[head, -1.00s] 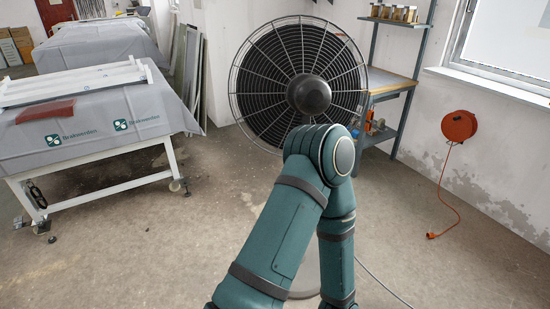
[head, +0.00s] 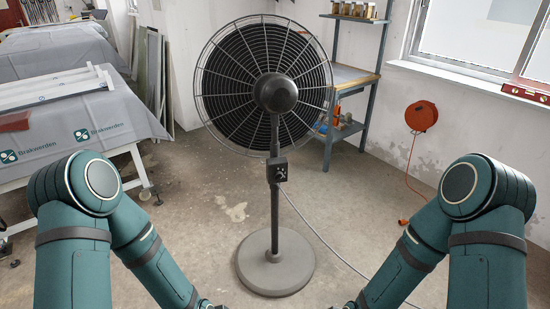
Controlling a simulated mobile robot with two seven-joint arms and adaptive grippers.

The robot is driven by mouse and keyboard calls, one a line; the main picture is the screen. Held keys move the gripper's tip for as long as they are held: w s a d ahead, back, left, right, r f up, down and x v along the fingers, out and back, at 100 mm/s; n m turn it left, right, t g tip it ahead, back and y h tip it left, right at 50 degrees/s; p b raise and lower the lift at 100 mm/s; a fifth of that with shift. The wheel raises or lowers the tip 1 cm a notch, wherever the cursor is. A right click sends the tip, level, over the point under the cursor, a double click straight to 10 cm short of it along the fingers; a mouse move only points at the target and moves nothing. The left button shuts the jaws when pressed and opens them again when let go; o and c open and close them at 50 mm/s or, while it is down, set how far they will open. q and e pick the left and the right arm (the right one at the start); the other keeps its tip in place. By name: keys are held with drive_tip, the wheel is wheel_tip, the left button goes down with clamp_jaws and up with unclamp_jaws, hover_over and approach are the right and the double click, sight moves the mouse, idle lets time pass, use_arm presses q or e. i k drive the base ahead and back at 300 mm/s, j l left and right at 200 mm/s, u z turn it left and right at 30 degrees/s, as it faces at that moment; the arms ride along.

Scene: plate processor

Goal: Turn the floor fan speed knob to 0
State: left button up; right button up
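The floor fan (head: 265,85) stands upright in the middle of the head view, with a round wire cage on a dark pole and a round grey base (head: 275,266). A small dark control box (head: 277,170) sits on the pole just under the cage. It has a light marking or knob on its front, too small to read a setting. Both my arms are bent, one at each side of the view. Their lower parts run down towards the bottom edge, and both grippers are out of the picture.
A cable (head: 318,232) runs over the floor from the fan to the lower right. Covered tables (head: 95,125) stand at the left. A shelf unit (head: 352,95) is behind the fan, and an orange cable reel (head: 421,116) hangs on the right wall. The floor around the base is mostly clear.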

sight(278, 176)
drive_tip(key=i+l, duration=0.4)
drive_tip(key=i+l+u, duration=0.15)
drive_tip(key=i+l, duration=0.25)
drive_tip(key=l, duration=0.2)
